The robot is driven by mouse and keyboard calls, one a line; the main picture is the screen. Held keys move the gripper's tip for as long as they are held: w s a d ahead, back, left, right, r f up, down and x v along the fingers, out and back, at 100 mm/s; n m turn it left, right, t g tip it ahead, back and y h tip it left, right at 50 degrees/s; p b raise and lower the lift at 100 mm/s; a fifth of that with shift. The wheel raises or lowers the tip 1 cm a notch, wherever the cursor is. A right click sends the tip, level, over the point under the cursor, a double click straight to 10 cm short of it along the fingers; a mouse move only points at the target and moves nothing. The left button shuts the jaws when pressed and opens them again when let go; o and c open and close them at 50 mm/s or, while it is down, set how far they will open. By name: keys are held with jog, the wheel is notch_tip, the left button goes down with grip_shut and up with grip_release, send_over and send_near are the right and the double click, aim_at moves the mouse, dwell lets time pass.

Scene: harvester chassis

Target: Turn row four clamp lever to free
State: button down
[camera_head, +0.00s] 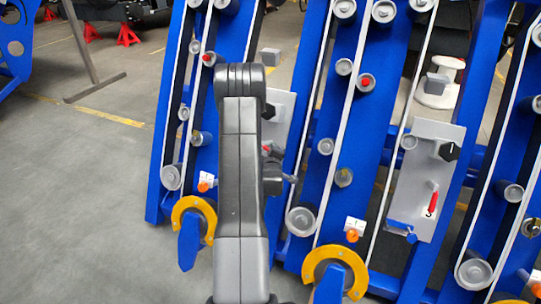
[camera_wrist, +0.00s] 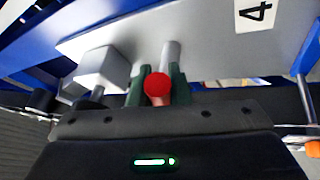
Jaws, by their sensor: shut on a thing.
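The row four clamp lever shows in the wrist view as a round red end (camera_wrist: 157,86) on a pale grey shaft that meets a grey panel (camera_wrist: 205,35). A label with the number 4 (camera_wrist: 256,12) is on that panel. My gripper (camera_wrist: 160,76) has its two dark green fingers on either side of the lever, shut on it. In the head view my arm hides most of the row four panel (camera_head: 284,112). Only a small bit of red (camera_head: 267,149) shows beside the arm there.
A pale grey block on a stem (camera_wrist: 102,68) stands close left of my fingers. To the right in the head view, another grey panel (camera_head: 424,170) carries a black knob (camera_head: 447,151) and a red lever (camera_head: 433,204) marked 3. Open floor (camera_head: 80,200) lies at left.

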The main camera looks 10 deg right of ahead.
jog(key=shift+d+r+n+y, duration=0.1)
jog(key=shift+r+n+y, duration=0.1)
jog(key=shift+n+y, duration=0.4)
jog(key=shift+w+n, duration=0.1)
jog(key=shift+n, duration=0.2)
jog(key=c, duration=1.4)
grip_release()
jog(key=shift+o, duration=0.2)
jog(key=v, duration=1.3)
jog(key=shift+s+r, duration=0.25)
jog(key=shift+s, duration=0.1)
